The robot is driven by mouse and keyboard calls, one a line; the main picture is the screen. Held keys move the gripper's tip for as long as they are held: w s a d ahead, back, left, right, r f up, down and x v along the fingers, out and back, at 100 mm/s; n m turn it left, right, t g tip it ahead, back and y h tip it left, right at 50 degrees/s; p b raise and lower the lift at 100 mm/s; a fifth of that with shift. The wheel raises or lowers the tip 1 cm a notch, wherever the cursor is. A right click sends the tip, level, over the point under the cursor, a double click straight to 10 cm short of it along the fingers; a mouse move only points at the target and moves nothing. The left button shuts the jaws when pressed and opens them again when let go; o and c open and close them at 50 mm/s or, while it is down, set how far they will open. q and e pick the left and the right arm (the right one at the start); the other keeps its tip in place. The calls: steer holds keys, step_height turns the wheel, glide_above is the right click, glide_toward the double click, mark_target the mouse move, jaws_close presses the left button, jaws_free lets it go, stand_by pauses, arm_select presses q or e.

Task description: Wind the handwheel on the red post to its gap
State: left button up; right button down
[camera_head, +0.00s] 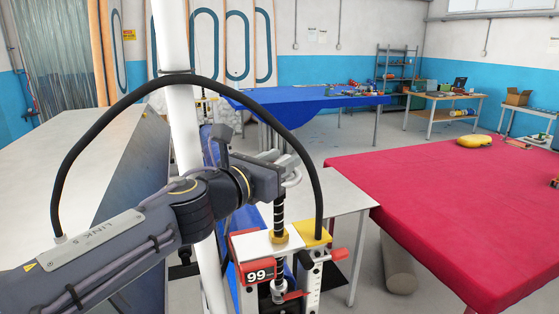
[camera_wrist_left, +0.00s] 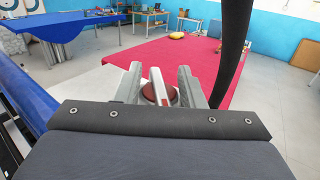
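My left gripper (camera_head: 277,165) is at the end of the arm from the left, above a small machine. In the left wrist view its two fingers (camera_wrist_left: 159,75) stand apart. A dark red round part with a pale bar (camera_wrist_left: 157,88) shows between them; I cannot tell whether it is the handwheel or whether the fingers touch it. The machine has a red box marked 99 (camera_head: 257,273), a dark threaded spindle (camera_head: 279,240) and a post with a yellow top (camera_head: 310,236). A red lever (camera_head: 338,254) sticks out at its right. No gap mark is clear. My right gripper is out of view.
A white pole (camera_head: 172,35) stands close behind my arm. A red-covered table (camera_head: 450,200) lies to the right, a blue-covered table (camera_head: 300,97) behind. A grey roll (camera_head: 398,265) lies on the floor.

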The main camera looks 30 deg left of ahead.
arm_select(q)
steer(key=o, duration=0.9)
steer(key=shift+a+r, duration=0.15)
steer(key=shift+r, duration=0.05)
steer(key=shift+o, duration=0.4)
steer(key=shift+f, duration=0.1)
steer(key=shift+s, duration=0.1)
steer(key=shift+s+a, duration=0.15)
steer(key=shift+s, duration=0.4)
steer(key=s, duration=0.6)
steer(key=shift+s+a, duration=0.25)
steer(key=shift+f, duration=0.1)
